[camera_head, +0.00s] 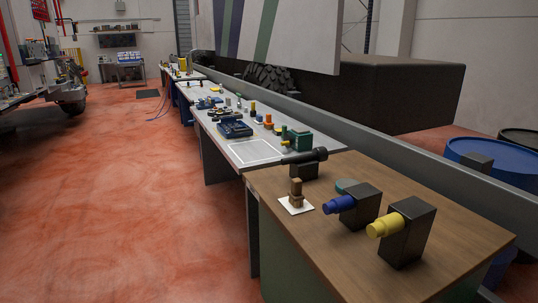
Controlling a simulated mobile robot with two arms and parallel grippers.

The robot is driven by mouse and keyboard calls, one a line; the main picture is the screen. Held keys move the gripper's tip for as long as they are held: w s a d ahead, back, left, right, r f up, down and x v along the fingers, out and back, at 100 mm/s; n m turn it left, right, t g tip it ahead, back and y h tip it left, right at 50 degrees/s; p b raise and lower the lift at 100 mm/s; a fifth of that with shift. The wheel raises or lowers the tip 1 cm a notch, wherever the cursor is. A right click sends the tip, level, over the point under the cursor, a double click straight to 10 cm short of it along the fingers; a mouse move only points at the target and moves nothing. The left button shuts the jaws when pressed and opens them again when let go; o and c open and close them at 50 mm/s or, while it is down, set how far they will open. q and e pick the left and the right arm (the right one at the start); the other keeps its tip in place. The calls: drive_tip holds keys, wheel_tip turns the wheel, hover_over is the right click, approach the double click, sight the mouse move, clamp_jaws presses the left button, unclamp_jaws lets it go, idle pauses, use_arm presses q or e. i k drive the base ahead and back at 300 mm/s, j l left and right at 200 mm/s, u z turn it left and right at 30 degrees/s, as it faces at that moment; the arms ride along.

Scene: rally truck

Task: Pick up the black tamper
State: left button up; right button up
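A black tool (306,157), which looks like the tamper, lies sideways on a dark block (305,171) at the back left of the brown wooden table (455,232). Its thin end points left and its thicker end points right. Similar cylinders, one blue (338,204) and one yellow (384,225), stick out to the left from two black blocks nearer me. Neither of my grippers is in view.
A small brown wooden piece stands on a white card (299,206) near the table's left edge. A grey bench (222,145) with several tools continues behind. Blue barrels (490,163) stand right. The red floor (150,210) at left is clear.

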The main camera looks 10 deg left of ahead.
sight(253, 113)
drive_tip(key=i+j+u, duration=0.3)
drive_tip(key=i, duration=0.25)
drive_tip(key=i+j+u, duration=0.3)
drive_tip(key=i, duration=0.3)
drive_tip(key=i+u, duration=0.35)
drive_tip(key=i, duration=0.2)
drive_tip(key=i+z, duration=0.2)
drive_tip(key=i, duration=0.2)
drive_tip(key=i+j+z, duration=0.25)
drive_tip(key=i, duration=0.2)
drive_tip(key=i+j+z, duration=0.2)
drive_tip(key=i, duration=0.2)
drive_tip(key=i+j+z, duration=0.25)
drive_tip(key=i, duration=0.15)
drive_tip(key=i+j+z, duration=0.1)
drive_tip(key=j, duration=0.25)
drive_tip(key=i+j+z, duration=0.2)
drive_tip(key=i+j, duration=0.15)
drive_tip(key=j, duration=0.35)
drive_tip(key=i+j+z, duration=0.1)
drive_tip(key=j, duration=0.25)
drive_tip(key=i+j+z, duration=0.1)
drive_tip(key=j, duration=0.25)
